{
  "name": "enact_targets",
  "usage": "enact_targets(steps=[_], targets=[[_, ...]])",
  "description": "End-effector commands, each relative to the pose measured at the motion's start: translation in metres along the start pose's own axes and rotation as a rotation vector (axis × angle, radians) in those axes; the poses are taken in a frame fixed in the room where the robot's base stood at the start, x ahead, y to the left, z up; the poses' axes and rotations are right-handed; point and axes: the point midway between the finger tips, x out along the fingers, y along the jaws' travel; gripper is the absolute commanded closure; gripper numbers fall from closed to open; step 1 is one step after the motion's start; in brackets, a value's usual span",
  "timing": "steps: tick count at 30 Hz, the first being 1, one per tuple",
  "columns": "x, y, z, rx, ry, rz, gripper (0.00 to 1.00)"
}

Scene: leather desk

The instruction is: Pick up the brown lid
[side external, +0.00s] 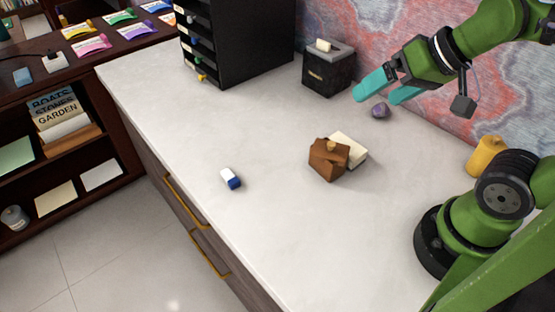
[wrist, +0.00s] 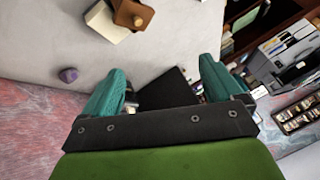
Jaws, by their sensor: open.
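The brown lid (side external: 328,160) is a faceted, wood-coloured piece with a small yellowish knob. It sits tilted on the white desktop, against or partly over a cream block (side external: 353,148); I cannot tell whether it rests on it. In the wrist view the brown lid (wrist: 133,13) and the cream block (wrist: 103,20) show at the top edge, partly cut off. My gripper (side external: 376,97) has teal fingers spread apart with nothing between them. It hangs above the back of the desk, behind and to the right of the lid. Its fingers (wrist: 163,70) are also apart in the wrist view.
A purple stone (side external: 379,110) lies below my gripper. A dark box with a grey top (side external: 328,75) and a black drawer unit (side external: 240,40) stand at the back. A blue-white eraser (side external: 231,179) lies front left. A yellow container (side external: 485,157) stands right. The desktop's middle is mostly clear.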

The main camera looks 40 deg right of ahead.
Motion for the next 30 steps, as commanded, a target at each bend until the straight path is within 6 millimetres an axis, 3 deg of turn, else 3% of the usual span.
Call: enact_targets(steps=[1,8,16,19,30], targets=[[0.000,0.000,0.000,0.000,0.000,0.000,0.15],[0.000,0.000,0.000,0.000,0.000,0.000,0.50],[0.001,0.000,0.001,-0.001,-0.003,0.000,0.50],[0.009,-0.001,0.002,-0.004,-0.041,0.011,0.50],[0.060,-0.023,-0.044,-0.089,-0.384,0.211,0.50]])
